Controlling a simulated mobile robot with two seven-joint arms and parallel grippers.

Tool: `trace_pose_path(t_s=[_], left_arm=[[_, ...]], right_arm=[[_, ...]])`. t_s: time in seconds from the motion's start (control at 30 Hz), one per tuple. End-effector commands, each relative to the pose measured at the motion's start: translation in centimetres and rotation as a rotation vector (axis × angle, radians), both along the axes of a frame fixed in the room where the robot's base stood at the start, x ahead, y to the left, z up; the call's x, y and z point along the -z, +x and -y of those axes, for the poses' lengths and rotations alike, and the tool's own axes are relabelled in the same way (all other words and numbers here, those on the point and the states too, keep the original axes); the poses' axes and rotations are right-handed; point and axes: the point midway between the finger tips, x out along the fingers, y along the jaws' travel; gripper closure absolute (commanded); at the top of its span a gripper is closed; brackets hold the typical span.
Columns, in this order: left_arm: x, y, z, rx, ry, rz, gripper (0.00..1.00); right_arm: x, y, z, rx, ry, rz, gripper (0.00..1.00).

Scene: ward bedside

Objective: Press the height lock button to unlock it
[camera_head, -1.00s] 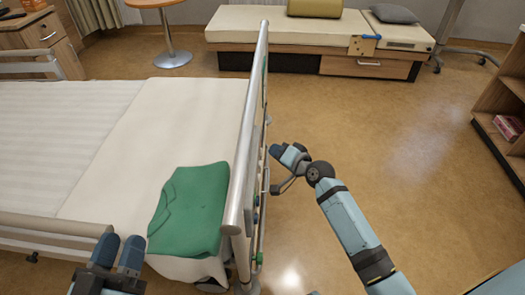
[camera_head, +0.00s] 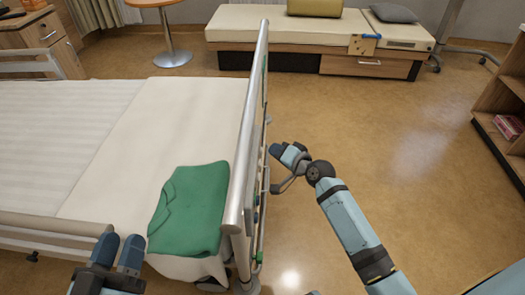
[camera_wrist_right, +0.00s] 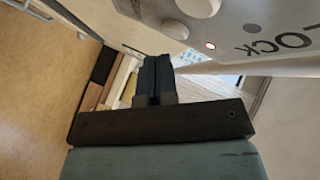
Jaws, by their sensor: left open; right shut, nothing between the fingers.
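The bed's end panel (camera_head: 256,165) is seen edge-on in the head view, so its buttons are hidden there. In the right wrist view the panel (camera_wrist_right: 245,65) shows at the top, with part of the word LOCK, a small red-lit indicator (camera_wrist_right: 210,46) and round white buttons (camera_wrist_right: 175,29). I cannot tell which is the height lock button. My right gripper (camera_head: 274,150) is shut and empty beside the panel's outer face. In the wrist view its fingertips (camera_wrist_right: 153,62) are below the buttons; contact cannot be made out. My left gripper (camera_head: 119,248) is open over the near bed rail.
A green folded cloth (camera_head: 190,208) lies on the bed (camera_head: 165,125) near the end panel. Clear floor (camera_head: 370,130) lies right of the bed. A shelf unit (camera_head: 495,130) stands at the far right and a bench (camera_head: 295,25) at the back.

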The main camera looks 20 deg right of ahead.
Motion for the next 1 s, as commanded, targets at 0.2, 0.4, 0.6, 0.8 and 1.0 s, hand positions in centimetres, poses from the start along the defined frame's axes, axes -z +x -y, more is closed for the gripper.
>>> trace_pose_path(t_s=[0.2,0.4,0.6,0.8,1.0], left_arm=[[0.0,0.0,-0.01,0.0,0.0,0.0,0.57],[0.0,0.0,-0.01,0.0,0.0,0.0,0.57],[0.01,0.01,-0.01,0.0,0.0,0.0,0.57],[-0.11,0.02,-0.01,-0.001,0.0,-0.001,0.57],[-0.7,0.02,0.0,-0.001,0.001,-0.002,0.57]], right_arm=[[0.0,0.0,0.0,0.0,0.0,0.0,1.0],[0.0,0.0,0.0,0.0,0.0,0.0,1.0],[0.0,0.0,0.0,0.0,0.0,0.0,1.0],[-0.08,0.05,-0.1,0.0,0.0,0.0,1.0],[-0.14,0.34,-0.71,-0.001,0.0,-0.001,1.0]])
